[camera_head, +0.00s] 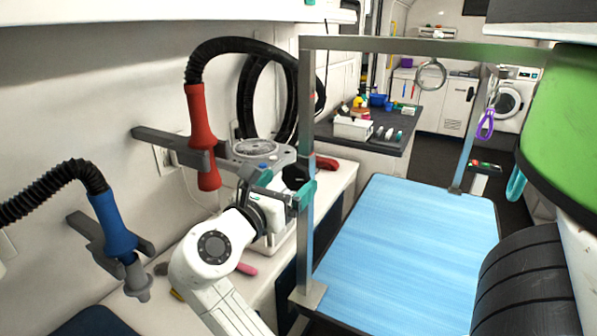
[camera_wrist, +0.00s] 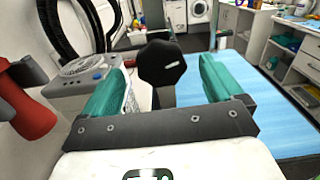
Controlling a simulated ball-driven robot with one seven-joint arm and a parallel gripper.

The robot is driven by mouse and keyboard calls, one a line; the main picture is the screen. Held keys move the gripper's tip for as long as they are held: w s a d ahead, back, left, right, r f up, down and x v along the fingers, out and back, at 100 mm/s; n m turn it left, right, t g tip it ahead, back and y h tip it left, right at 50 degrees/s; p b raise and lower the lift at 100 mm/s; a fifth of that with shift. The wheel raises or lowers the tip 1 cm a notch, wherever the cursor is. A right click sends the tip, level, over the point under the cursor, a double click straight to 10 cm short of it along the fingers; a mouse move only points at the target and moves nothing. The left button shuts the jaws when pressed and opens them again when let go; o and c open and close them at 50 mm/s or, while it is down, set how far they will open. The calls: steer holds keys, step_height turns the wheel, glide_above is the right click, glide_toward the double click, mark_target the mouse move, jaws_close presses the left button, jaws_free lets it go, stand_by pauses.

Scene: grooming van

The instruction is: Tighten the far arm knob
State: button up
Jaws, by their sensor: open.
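A black faceted knob (camera_wrist: 161,63) with a small pale mark sits on the grey metal post of the grooming arm. In the head view the knob (camera_head: 295,177) shows as a dark shape at the left post (camera_head: 307,120). My gripper (camera_head: 283,184) is open, its teal fingers spread on either side of the knob. In the wrist view the knob lies between the fingertips of my gripper (camera_wrist: 163,82), with a visible gap on both sides. The frames do not show whether the knob is loose or tight.
A blue-topped table (camera_head: 410,250) lies right of the post. A grey-topped machine (camera_head: 262,152) stands behind my gripper. A red hose nozzle (camera_head: 200,135) and a blue one (camera_head: 113,225) hang on the left wall. A purple loop (camera_head: 486,124) hangs at the right post.

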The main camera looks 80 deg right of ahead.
mark_target(294, 178)
steer(key=x, duration=0.6)
steer(key=c, duration=1)
steer(key=shift+o, duration=0.2)
steer(key=shift+a+m+p, duration=0.1)
steer(key=shift+m+p, duration=0.8)
steer(key=shift+m, duration=1.4)
steer(key=shift+f, duration=0.1)
steer(key=o, duration=1)
steer(key=shift+c, duration=0.2)
